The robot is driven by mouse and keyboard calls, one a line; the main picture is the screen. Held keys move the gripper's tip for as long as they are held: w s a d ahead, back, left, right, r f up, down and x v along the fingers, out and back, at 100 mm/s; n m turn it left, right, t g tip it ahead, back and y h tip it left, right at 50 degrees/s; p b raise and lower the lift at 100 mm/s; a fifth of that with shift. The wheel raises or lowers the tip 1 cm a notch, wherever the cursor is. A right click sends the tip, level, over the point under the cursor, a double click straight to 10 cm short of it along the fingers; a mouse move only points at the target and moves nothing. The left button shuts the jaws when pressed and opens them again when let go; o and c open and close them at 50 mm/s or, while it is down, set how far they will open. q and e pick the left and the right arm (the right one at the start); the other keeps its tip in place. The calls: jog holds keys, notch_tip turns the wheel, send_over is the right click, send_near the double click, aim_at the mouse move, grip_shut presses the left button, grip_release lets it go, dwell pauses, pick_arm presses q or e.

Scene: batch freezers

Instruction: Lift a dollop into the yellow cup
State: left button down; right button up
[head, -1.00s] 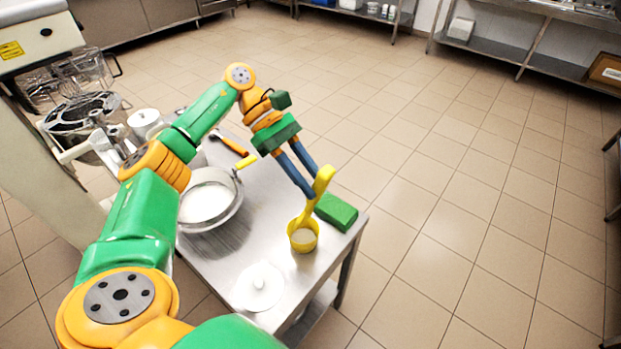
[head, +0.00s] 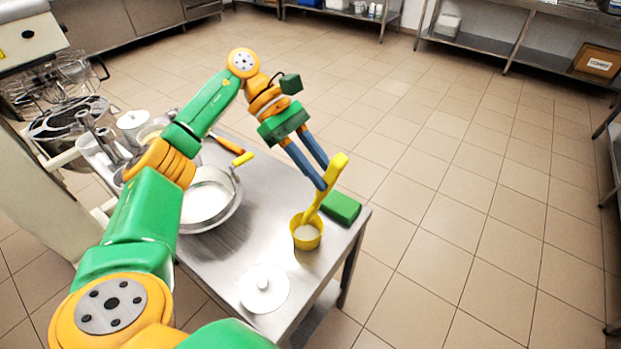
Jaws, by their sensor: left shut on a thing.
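The yellow cup (head: 307,240) stands upright on the steel table (head: 262,218) near its right edge, with pale contents showing inside. My left gripper (head: 322,180) is shut on a yellow spoon (head: 330,185), above and just behind the cup. The spoon is tilted, handle end up and to the right. Its lower end reaches down to the cup's mouth; I cannot tell how deep it goes. A metal bowl (head: 233,205) of white stuff stands to the left, partly hidden by my left arm. My right gripper is not in view.
A green block (head: 341,208) lies right beside the cup at the table's edge. A white lid with a knob (head: 264,290) lies at the front of the table. An orange-and-yellow-handled tool (head: 228,145) lies behind the bowl. The table between bowl and cup is clear.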

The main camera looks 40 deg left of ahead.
aim_at(337, 179)
pick_arm(q)
jog(key=shift+s+a+f+y, duration=0.1)
jog(key=shift+s+a+y, duration=0.2)
jog(key=shift+s+a, duration=0.35)
jog(key=d+y, duration=0.1)
jog(key=d, duration=0.1)
jog(key=d+y+p, duration=0.1)
jog(key=d, duration=0.1)
jog(key=d+f+y, duration=0.1)
jog(key=shift+w+d+p, duration=0.3)
jog(key=shift+w+d, duration=0.05)
jog(key=shift+d, duration=0.05)
jog(key=d+f+y, duration=0.6)
jog(key=y, duration=0.3)
jog(key=shift+s+d+f+t+y, duration=0.25)
jog(key=shift+d+f+t+y, duration=0.05)
jog(key=shift+d+f+t, duration=0.1)
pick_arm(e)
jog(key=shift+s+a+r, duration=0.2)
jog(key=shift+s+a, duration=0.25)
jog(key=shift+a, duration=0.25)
